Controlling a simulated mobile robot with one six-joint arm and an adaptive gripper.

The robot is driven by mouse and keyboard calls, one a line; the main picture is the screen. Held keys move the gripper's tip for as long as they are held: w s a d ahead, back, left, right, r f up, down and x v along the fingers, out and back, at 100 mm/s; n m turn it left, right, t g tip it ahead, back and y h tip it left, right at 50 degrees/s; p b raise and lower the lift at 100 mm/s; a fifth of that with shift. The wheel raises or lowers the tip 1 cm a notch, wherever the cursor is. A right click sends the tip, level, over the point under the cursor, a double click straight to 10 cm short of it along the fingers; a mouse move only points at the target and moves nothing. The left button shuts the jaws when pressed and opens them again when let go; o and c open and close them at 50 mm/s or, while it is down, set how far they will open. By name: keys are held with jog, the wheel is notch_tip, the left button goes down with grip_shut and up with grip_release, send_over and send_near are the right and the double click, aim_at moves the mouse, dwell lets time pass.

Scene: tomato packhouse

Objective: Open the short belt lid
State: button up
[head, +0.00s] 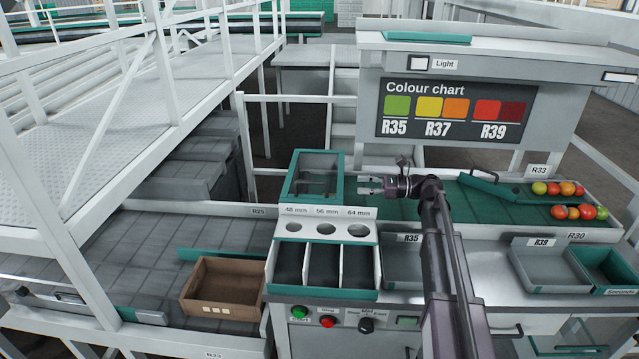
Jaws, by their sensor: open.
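The short belt lid seems to be the teal-framed clear panel (297,176) at the back of the sizing unit, behind the hole plate. It appears shut, lying over the dark space under it. My gripper (362,186) is just right of the lid, pointing left at its right edge. Its two fingers are apart with nothing seen between them. I cannot tell whether a fingertip touches the frame. No handle on the lid can be made out.
The sizing unit (327,212) has three holes and three dark chutes below. A green belt (445,200) with several tomatoes runs to the right. A brown box (225,285) stands at the left. Buttons (328,321) are on the front. Grey trays (548,268) lie at the right.

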aim_at(318, 183)
jog(key=a, duration=1.3)
jog(key=shift+w+a, duration=0.1)
jog(key=shift+w, duration=0.05)
grip_shut()
